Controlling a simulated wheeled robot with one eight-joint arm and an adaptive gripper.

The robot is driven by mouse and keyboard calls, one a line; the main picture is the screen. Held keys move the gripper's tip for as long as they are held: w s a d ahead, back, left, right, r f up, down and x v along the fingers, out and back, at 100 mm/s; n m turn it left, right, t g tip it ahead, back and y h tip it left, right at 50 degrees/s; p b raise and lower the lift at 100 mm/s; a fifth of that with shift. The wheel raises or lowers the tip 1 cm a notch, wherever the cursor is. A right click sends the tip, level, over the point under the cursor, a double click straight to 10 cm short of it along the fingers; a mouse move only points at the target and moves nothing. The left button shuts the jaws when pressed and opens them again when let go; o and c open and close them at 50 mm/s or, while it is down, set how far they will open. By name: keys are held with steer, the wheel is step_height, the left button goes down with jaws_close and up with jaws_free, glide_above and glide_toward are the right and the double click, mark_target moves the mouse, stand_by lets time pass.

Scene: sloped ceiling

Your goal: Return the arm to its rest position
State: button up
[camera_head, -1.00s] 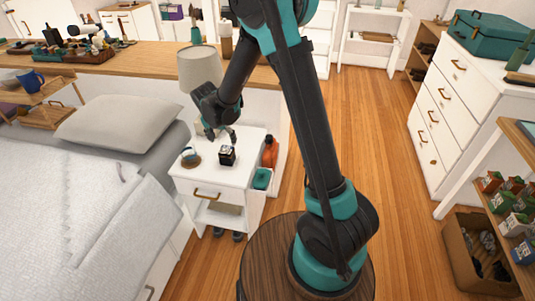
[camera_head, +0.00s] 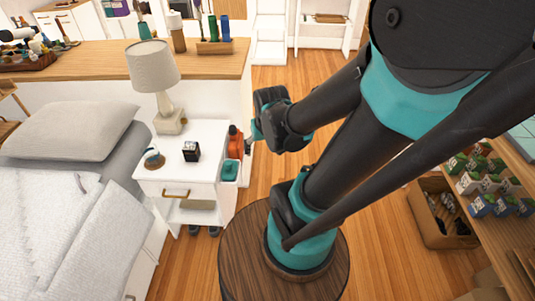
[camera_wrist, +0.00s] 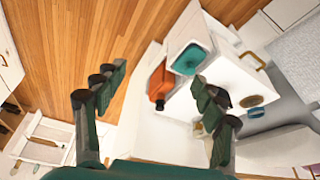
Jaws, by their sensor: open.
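My gripper (camera_head: 250,140) is open and empty. In the head view it hangs just right of the white nightstand (camera_head: 178,192), in front of the floor gap, with its jaws partly hidden by the wrist. In the wrist view the two fingers of my gripper (camera_wrist: 162,80) are spread wide with nothing between them in its grasp. My arm is bent, with its upper links large and close to the head camera at the right.
A small black cube (camera_head: 191,151), a lamp (camera_head: 153,75) and a small round object (camera_head: 154,158) stand on the nightstand. An orange bottle (camera_head: 235,144) and a teal container (camera_head: 230,170) are at its right side.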

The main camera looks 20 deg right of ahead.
steer(key=shift+s+d+f, duration=0.2)
steer(key=shift+s+d, duration=0.05)
steer(key=shift+s, duration=0.35)
steer(key=shift+s+d+f, duration=0.2)
steer(key=shift+s+d, duration=0.05)
steer(key=shift+s, duration=0.35)
